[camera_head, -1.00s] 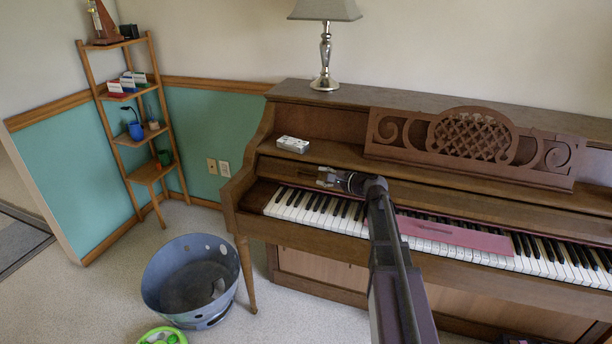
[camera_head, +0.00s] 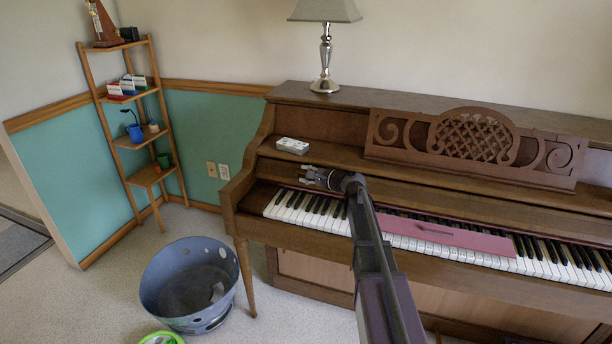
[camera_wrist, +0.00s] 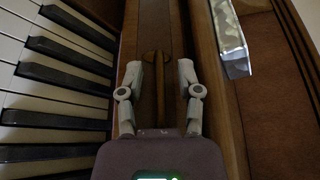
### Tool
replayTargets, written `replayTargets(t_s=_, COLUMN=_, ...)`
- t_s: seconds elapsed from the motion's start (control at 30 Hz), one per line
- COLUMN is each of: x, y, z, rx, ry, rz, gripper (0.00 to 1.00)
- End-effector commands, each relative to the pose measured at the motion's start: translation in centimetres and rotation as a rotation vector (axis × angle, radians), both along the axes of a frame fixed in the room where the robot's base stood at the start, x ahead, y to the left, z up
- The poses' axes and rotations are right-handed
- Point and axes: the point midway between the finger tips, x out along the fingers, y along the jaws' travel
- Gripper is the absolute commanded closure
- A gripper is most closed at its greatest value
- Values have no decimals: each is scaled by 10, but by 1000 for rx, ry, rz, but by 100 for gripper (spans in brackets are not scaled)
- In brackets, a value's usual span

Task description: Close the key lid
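The brown upright piano (camera_head: 330,112) has its keys (camera_head: 290,207) exposed, so the key lid (camera_head: 275,170) is open, set back above them. My gripper (camera_head: 305,174) is over the lid's front area near the left end of the keys. In the wrist view my gripper (camera_wrist: 160,75) has its two fingers spread. A small brown knob (camera_wrist: 151,60) and a narrow wooden strip show between them. I cannot tell whether the fingers touch the knob. The keys (camera_wrist: 50,95) are at the left of that view.
A pink cloth strip (camera_head: 450,234) lies across the middle keys. A small pale box (camera_head: 292,146) sits on the ledge above the lid. A carved music stand (camera_head: 475,145) and a lamp (camera_head: 325,60) are higher up. A blue-grey bin (camera_head: 185,285) stands on the floor at left.

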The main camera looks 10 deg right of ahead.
Motion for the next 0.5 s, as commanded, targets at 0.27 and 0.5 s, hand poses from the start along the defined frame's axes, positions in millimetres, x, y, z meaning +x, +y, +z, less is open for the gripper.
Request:
replayTargets(t_s=0.27, x=0, y=0, z=0, rx=0, ry=0, rz=0, gripper=100)
replayTargets(t_s=0.5, x=-1, y=2, z=0, rx=-3, ry=-4, rz=1, gripper=100)
